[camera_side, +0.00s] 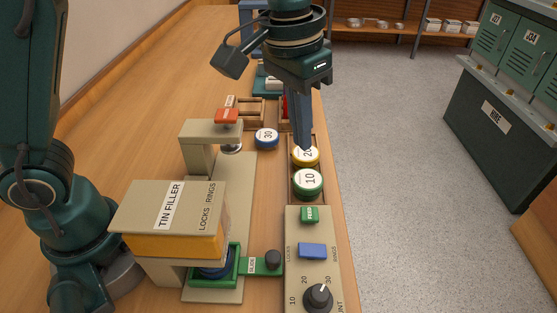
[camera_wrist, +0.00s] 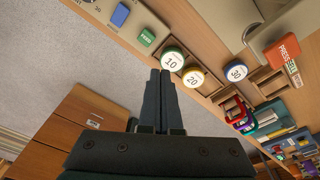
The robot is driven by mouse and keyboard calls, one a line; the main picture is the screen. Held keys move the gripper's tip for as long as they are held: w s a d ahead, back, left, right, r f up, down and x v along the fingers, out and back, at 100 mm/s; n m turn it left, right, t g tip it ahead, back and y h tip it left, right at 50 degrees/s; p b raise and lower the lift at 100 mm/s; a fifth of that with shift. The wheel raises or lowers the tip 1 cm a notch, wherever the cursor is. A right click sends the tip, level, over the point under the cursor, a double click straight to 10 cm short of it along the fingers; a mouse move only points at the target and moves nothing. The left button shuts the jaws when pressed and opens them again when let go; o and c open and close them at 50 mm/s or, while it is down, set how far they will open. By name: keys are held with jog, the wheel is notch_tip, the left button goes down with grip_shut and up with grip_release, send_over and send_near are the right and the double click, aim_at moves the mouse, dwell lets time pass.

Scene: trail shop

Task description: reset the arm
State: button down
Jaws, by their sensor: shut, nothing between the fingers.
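My gripper (camera_side: 305,146) points down over the right edge of the bench, its fingers together and empty. In the side view its fingertips are in front of part of the yellow tin lid marked 20 (camera_side: 306,155). In the wrist view the closed fingers (camera_wrist: 160,72) end close to the green tin lid marked 10 (camera_wrist: 172,60), with the yellow lid (camera_wrist: 193,78) beside it. Whether the fingertips touch a lid cannot be told.
The tin filler (camera_side: 170,215) stands left, with a green slide (camera_side: 262,264) below it. A control panel with a green button (camera_side: 310,214), blue switch (camera_side: 312,251) and dial (camera_side: 318,297) lies in front. A blue lid marked 30 (camera_side: 266,137) and a red press (camera_side: 227,116) stand behind.

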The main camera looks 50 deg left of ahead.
jog(key=s+a+r+n+t, duration=0.25)
jog(key=s+a+r, duration=0.25)
jog(key=s+a, duration=0.25)
jog(key=s+a+f+t, duration=0.1)
jog(key=s+a+f, duration=0.2)
jog(key=s+f, duration=0.2)
jog(key=shift+s+f+m+y, duration=0.2)
jog(key=shift+s+m+y, duration=0.15)
jog(key=shift+s, duration=0.1)
